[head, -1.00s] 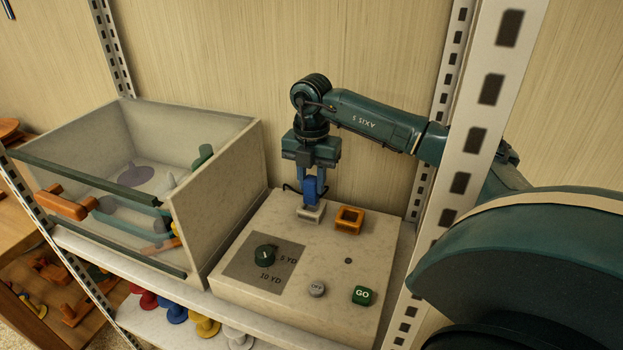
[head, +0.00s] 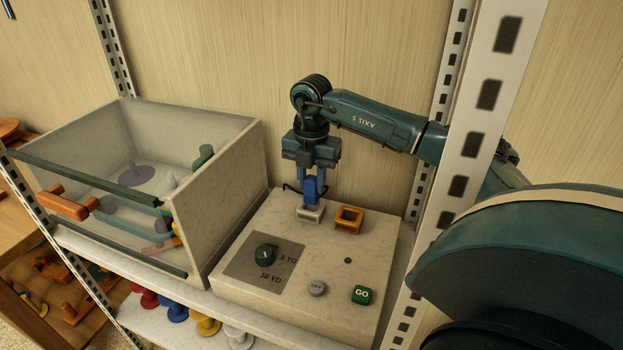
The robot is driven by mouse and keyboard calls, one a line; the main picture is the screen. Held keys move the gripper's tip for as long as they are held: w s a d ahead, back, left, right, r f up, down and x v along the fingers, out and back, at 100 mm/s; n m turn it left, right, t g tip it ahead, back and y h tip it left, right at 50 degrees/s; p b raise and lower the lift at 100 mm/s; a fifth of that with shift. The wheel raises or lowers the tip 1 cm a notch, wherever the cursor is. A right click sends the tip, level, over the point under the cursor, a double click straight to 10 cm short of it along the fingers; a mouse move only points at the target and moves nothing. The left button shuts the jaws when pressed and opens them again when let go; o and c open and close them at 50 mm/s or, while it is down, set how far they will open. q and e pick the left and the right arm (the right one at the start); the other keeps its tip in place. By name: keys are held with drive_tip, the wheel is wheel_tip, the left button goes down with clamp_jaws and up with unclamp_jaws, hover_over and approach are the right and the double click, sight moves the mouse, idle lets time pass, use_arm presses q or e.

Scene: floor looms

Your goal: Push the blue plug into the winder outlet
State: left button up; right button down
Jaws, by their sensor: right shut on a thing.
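The blue plug (head: 311,190) is upright between the fingers of my right gripper (head: 311,186), which is shut on it. The plug's lower end is at the grey-white outlet (head: 310,213) on top of the pale winder box (head: 330,260). How deep it sits in the outlet I cannot tell. A dark cord shows beside the plug. An orange outlet (head: 348,220), open and empty, stands just right of the white one. My left gripper is not in view.
The winder's top has a green dial (head: 265,254), a grey OFF button (head: 317,288) and a green GO button (head: 361,294). A clear-fronted bin (head: 215,215) stands left. Shelf posts (head: 470,150) flank the winder; colored spools (head: 175,309) sit below.

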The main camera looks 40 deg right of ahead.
sight(311, 192)
drive_tip(key=shift+f+b, duration=0.85)
drive_tip(key=shift+f, duration=0.8)
drive_tip(key=c, duration=1.1)
unclamp_jaws()
drive_tip(key=shift+o, duration=0.2)
drive_tip(key=shift+r, duration=0.35)
wheel_tip(311, 192, up, 11)
drive_tip(key=shift+r, duration=0.75)
